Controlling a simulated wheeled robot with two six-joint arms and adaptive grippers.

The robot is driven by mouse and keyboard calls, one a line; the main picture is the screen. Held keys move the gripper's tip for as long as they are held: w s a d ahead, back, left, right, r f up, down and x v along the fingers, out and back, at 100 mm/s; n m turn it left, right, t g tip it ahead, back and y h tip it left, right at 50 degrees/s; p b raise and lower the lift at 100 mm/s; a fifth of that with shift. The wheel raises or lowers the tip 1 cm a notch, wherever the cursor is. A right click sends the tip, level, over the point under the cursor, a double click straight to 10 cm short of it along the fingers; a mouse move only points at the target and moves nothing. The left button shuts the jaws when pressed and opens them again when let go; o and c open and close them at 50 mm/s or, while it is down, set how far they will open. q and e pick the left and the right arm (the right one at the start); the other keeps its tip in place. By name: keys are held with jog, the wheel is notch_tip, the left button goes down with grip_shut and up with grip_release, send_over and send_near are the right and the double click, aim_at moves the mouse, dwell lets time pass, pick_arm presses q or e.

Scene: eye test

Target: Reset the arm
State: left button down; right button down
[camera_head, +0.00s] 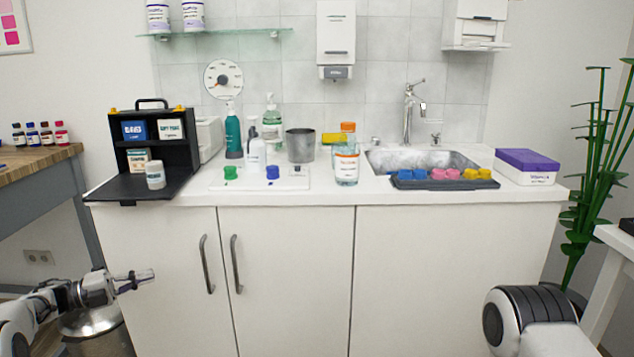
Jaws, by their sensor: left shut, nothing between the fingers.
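My left gripper (135,280) is at the lower left, in front of the white cabinet (285,285) and below the counter top. Its fingers are together and hold nothing. It points right and appears apart from the cabinet door. My right arm (532,318) shows only as a dark and white link at the lower right. The right gripper is out of the picture.
A metal bin (95,325) stands below my left arm. The counter (240,190) holds an open black case (180,160), several bottles, a metal cup (300,146), a dark tray (440,183) and a purple-lidded box (527,168). A plant (590,170) stands at the right.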

pick_arm(q)
jog(key=s+d+f+n+t+y, duration=0.1)
jog(key=d+f+n+t, duration=0.1)
jog(key=d+f+n, duration=0.55)
jog(key=s+d+f+n+t+y, duration=0.15)
jog(key=d+f+n, duration=0.35)
jog(key=d, duration=0.6)
jog(key=s+d+f+n+g+y, duration=0.1)
jog(key=s+d+f+n+y, duration=0.35)
jog(key=s+f+n, duration=0.45)
jog(key=s+a+f+n+g+y, duration=0.1)
jog(key=s+f+n+g+y, duration=0.15)
jog(key=s+f, duration=0.45)
jog(key=s+a+f+n+g+y, duration=0.1)
jog(key=s+f+g+y, duration=0.15)
jog(key=s, duration=0.85)
jog(key=s+a+n+g+y, duration=0.2)
jog(key=s+g, duration=0.1)
jog(key=s, duration=0.6)
jog(key=s+a+n+g+y, duration=0.2)
jog(key=s+a+n+g, duration=0.15)
jog(key=s, duration=0.55)
notch_tip(320, 180, up, 27)
jog(key=p, duration=2.6)
jog(key=shift+w+d, duration=0.15)
jog(key=shift+d, duration=0.3)
